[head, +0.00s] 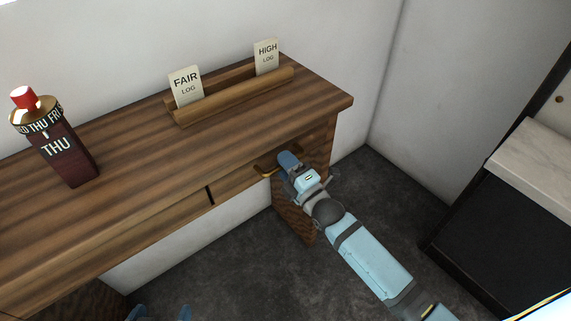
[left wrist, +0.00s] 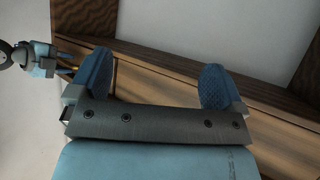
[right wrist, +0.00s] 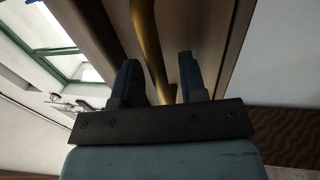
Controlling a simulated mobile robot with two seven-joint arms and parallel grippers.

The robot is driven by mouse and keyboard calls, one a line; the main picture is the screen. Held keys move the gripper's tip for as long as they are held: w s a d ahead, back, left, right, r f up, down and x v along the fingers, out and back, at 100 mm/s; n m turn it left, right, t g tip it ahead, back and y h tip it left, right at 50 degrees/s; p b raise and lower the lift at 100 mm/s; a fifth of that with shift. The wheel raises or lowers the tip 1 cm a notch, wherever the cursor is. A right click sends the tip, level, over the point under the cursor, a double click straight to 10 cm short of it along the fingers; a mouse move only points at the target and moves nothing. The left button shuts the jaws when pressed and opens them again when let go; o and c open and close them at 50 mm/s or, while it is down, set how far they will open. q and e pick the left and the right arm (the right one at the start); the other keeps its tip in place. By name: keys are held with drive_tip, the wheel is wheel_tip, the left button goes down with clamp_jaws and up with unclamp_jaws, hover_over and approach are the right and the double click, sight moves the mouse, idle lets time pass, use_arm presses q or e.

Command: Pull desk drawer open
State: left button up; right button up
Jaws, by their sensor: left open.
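The wooden desk (head: 130,185) has a drawer front (head: 232,184) at its right part, which looks flush with the desk front. A brass bar handle (head: 265,173) sticks out from the drawer. My right gripper (head: 286,160) is at this handle. In the right wrist view, the brass handle (right wrist: 150,45) runs between the two fingers of my right gripper (right wrist: 160,80), with gaps beside it, so the jaws are open around it. My left gripper (head: 160,312) shows only in part at the bottom edge. In the left wrist view, my left gripper (left wrist: 156,80) is open and empty.
On the desk top stand a dark red day-marked bottle-like block (head: 65,155) and a wooden rack (head: 235,97) with two cards, FAIR (head: 187,85) and HIGH (head: 266,55). A dark cabinet with a pale top (head: 540,165) stands at the right. Grey floor (head: 225,265) is clear before the desk.

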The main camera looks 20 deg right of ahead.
clamp_jaws()
drive_tip(key=shift+s, duration=0.2)
use_arm(q)
drive_tip(key=p, duration=0.2)
drive_tip(key=r+p, duration=0.1)
drive_tip(key=p, duration=0.1)
drive_tip(key=r+p, duration=0.1)
drive_tip(key=p, duration=0.2)
drive_tip(key=shift+s+a+r+n+g, duration=0.1)
drive_tip(key=shift+s+a+n+g, duration=0.1)
drive_tip(key=shift+s+n+g, duration=0.15)
use_arm(e)
drive_tip(key=r+v, duration=0.1)
drive_tip(key=v, duration=0.8)
drive_tip(key=r+v, duration=0.2)
drive_tip(key=v, duration=0.7)
drive_tip(key=shift+s+d+r, duration=0.2)
drive_tip(key=shift+s+r, duration=0.05)
drive_tip(key=shift+s, duration=0.3)
use_arm(q)
drive_tip(key=shift+w, duration=0.1)
drive_tip(key=shift+a, duration=0.25)
use_arm(e)
unclamp_jaws()
